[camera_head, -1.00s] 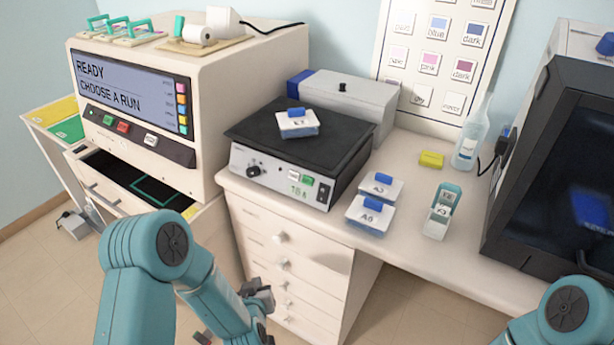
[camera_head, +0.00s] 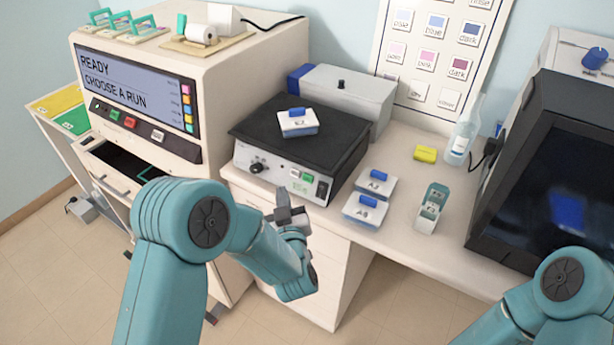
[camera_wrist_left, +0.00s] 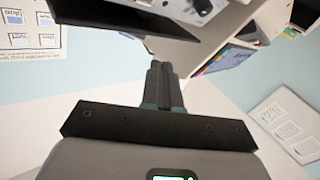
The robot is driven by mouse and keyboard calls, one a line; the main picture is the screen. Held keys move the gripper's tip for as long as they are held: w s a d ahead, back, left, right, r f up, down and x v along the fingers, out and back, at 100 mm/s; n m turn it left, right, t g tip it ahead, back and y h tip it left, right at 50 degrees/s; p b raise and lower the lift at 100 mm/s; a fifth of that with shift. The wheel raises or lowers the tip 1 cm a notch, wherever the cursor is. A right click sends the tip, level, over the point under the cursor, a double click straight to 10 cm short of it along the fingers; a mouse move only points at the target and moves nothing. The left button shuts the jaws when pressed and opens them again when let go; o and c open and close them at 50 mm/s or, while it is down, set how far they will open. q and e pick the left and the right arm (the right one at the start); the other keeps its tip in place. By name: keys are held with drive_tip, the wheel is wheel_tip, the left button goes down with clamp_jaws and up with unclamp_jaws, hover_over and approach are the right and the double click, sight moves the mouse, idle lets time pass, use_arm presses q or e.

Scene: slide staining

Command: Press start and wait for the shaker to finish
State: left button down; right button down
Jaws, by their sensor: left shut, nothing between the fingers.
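The shaker (camera_head: 246,158) stands on the bench with a flat black top and a light grey front panel. The panel has a black knob (camera_head: 257,166), a green button (camera_head: 307,177) and a dark switch; the small green readout is too blurred to read. A white block with a blue handle (camera_head: 298,124) sits on the shaker's top. My left gripper (camera_head: 283,192) is shut and empty, in front of and below the panel, apart from it. Its closed fingers show in the left wrist view (camera_wrist_left: 160,80). My right gripper is out of view.
Two blue-handled white blocks (camera_head: 375,184) (camera_head: 365,210) sit right of the shaker. A large machine (camera_head: 140,90) reads "READY CHOOSE A RUN" at left; a dark-screened box (camera_head: 540,160) stands at right.

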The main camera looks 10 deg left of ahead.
sight(303, 185)
use_arm(q)
drive_tip(key=shift+w, duration=0.1)
drive_tip(key=shift+w+d+f+b, duration=0.45)
drive_tip(key=shift+w+f, duration=0.1)
drive_tip(key=shift+w, duration=0.7)
drive_tip(key=shift+w+d+f+b, duration=0.45)
drive_tip(key=shift+w+f, duration=0.1)
drive_tip(key=shift+w, duration=0.7)
drive_tip(key=shift+w+d+f+b, duration=0.45)
drive_tip(key=shift+w+f, duration=0.1)
drive_tip(key=shift+w, duration=0.7)
drive_tip(key=shift+w+f+b, duration=0.15)
drive_tip(key=shift+b, duration=0.2)
drive_tip(key=shift+w+d, duration=0.15)
drive_tip(key=shift+w, duration=0.1)
